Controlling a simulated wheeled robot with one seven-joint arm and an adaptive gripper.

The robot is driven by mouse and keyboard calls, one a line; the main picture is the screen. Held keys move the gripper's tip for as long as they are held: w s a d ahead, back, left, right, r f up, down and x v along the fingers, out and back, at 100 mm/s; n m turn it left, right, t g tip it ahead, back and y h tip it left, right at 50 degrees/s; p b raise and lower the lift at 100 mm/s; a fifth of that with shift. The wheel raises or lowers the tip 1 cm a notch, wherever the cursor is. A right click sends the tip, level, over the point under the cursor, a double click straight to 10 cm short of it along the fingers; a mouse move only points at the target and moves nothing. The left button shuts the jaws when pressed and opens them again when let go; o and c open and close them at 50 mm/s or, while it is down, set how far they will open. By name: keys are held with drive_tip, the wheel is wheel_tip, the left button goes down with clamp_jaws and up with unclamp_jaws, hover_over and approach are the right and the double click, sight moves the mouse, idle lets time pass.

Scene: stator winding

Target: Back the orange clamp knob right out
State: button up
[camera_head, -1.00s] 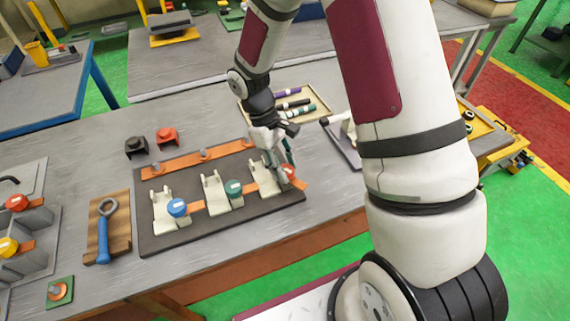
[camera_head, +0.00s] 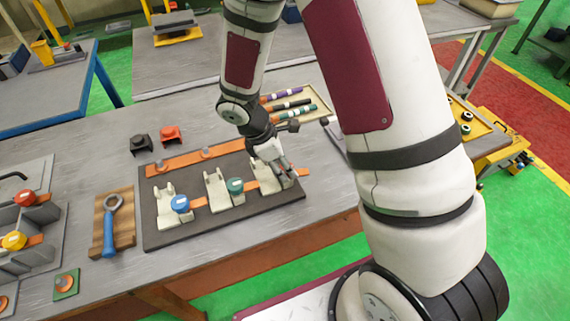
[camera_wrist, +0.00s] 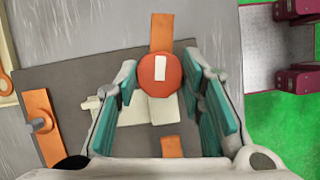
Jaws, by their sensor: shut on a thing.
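The orange-red clamp knob (camera_wrist: 150,78) has a white mark on top and sits between the teal finger pads of my gripper (camera_wrist: 160,74) in the wrist view. My gripper is shut on it. The knob is over a cream clamp (camera_wrist: 162,110) and an orange strip (camera_wrist: 161,32). In the head view my gripper (camera_head: 286,172) is at the rightmost clamp on the dark base plate (camera_head: 218,222) and mostly hides the knob. Whether the knob's thread is still engaged cannot be seen.
A blue knob (camera_head: 181,204) and a green knob (camera_head: 235,186) sit on the other two clamps to the left. A wrench (camera_head: 109,230) lies on a wooden block. Free table lies in front of the plate.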

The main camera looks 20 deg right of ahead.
drive_tip(key=shift+s+f+n, duration=0.1)
drive_tip(key=shift+n, duration=0.5)
drive_tip(key=o, duration=1.2)
drive_tip(key=shift+c, duration=0.2)
drive_tip(key=v, duration=1.2)
drive_tip(key=shift+s, duration=0.15)
drive_tip(key=shift+a, duration=0.1)
